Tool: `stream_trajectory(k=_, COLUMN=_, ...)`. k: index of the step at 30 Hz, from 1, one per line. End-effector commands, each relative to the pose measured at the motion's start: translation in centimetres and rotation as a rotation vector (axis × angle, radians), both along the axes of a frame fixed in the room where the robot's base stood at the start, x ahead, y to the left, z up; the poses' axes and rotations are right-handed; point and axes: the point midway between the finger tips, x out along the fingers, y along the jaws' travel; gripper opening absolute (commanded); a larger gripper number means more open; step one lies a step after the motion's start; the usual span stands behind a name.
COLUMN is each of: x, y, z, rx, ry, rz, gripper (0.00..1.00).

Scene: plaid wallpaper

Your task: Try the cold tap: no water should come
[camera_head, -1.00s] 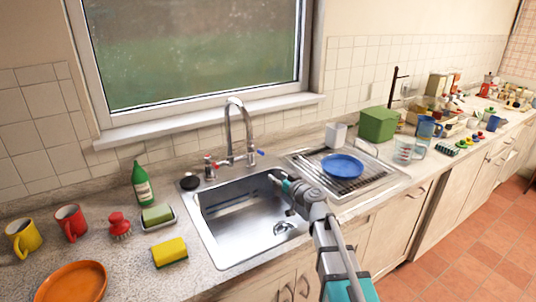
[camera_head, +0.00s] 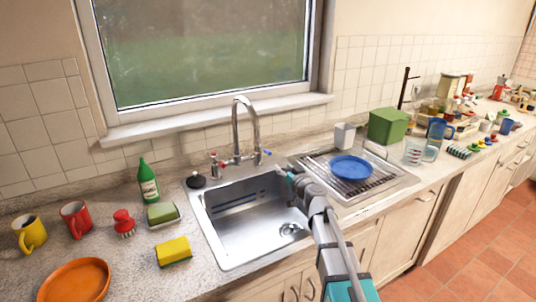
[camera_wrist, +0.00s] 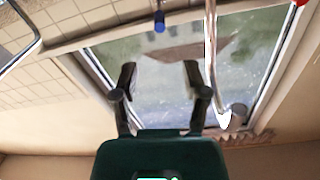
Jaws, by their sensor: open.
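The chrome tap (camera_head: 237,130) stands behind the steel sink (camera_head: 205,228), its tall curved spout over the basin. Its blue-marked cold lever (camera_head: 265,152) is on the right and its red-marked hot lever (camera_head: 214,161) is on the left. My gripper (camera_head: 283,174) is over the sink's back right corner, a little below and right of the cold lever, apart from it. In the wrist view my gripper (camera_wrist: 160,78) has its fingers spread with nothing between them. The blue lever end (camera_wrist: 159,20) lies beyond the fingertips, near their midline. The spout (camera_wrist: 211,60) passes right of the fingers. I see no water running.
A draining rack with a blue plate (camera_head: 350,166) is right of the sink, with a white cup (camera_head: 344,136) behind it. A green bottle (camera_head: 148,182), sponges and mugs stand left. The window (camera_head: 200,50) is behind the tap.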

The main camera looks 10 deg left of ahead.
Motion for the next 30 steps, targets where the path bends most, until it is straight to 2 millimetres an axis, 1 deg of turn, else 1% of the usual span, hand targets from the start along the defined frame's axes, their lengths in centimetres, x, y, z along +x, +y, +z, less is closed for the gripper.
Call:
stream_trajectory(k=1, x=0.7, y=0.4, z=0.0, rx=0.000, ry=0.000, rz=0.000, gripper=0.58)
stream_trajectory(k=18, x=7.9, y=4.8, z=0.0, rx=0.000, ry=0.000, rz=-0.003, gripper=0.58)
stream_trajectory(k=24, x=9.6, y=5.9, z=0.0, rx=0.000, ry=0.001, rz=-0.004, gripper=0.58)
stream_trajectory(k=30, x=10.3, y=6.3, z=0.0, rx=0.000, ry=0.000, rz=-0.004, gripper=0.58)
